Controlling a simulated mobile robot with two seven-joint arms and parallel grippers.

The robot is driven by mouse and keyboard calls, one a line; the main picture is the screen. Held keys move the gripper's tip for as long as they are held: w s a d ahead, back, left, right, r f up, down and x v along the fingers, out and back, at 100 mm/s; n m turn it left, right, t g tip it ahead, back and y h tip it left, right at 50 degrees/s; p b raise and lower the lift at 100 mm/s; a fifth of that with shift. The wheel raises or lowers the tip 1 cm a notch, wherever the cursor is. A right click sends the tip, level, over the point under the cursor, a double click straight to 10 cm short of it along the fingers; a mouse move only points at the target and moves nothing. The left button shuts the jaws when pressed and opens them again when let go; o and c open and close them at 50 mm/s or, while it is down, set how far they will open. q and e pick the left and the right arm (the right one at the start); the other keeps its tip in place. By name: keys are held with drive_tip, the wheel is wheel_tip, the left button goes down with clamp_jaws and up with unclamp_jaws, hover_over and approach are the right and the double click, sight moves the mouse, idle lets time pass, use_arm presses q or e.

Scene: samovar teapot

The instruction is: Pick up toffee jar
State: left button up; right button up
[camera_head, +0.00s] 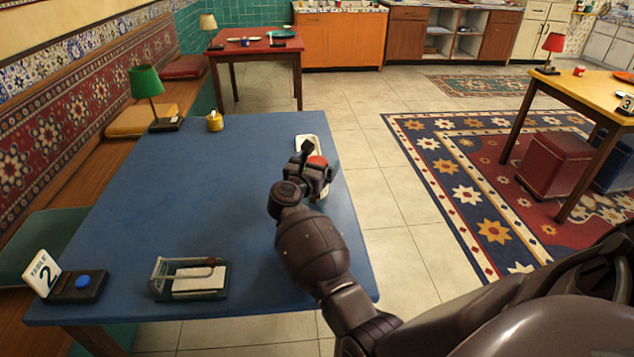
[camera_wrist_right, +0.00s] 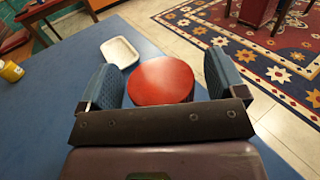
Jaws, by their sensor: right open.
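A round red lid (camera_wrist_right: 161,81), seen from above, lies between the two blue padded fingers of my right gripper (camera_wrist_right: 163,84) in the right wrist view. It appears to be the toffee jar; its sides and any label are hidden. The fingers are open, with a gap visible on the right side of the lid. In the head view, the red top (camera_head: 317,160) shows beside my right gripper (camera_head: 316,172), at the right side of the blue table. My gripper and arm hide most of the jar there. My left gripper is out of view.
A white tray (camera_head: 310,140) lies just beyond the jar on the blue table (camera_head: 190,200). A napkin holder (camera_head: 190,278) and table-number stand (camera_head: 70,286) are near the front. The table's middle is clear.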

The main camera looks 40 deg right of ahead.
drive_tip(key=shift+a, duration=0.1)
drive_tip(key=shift+c, duration=1.1)
drive_tip(key=shift+r, duration=0.1)
drive_tip(key=c, duration=1.2)
drive_tip(key=shift+c, duration=0.2)
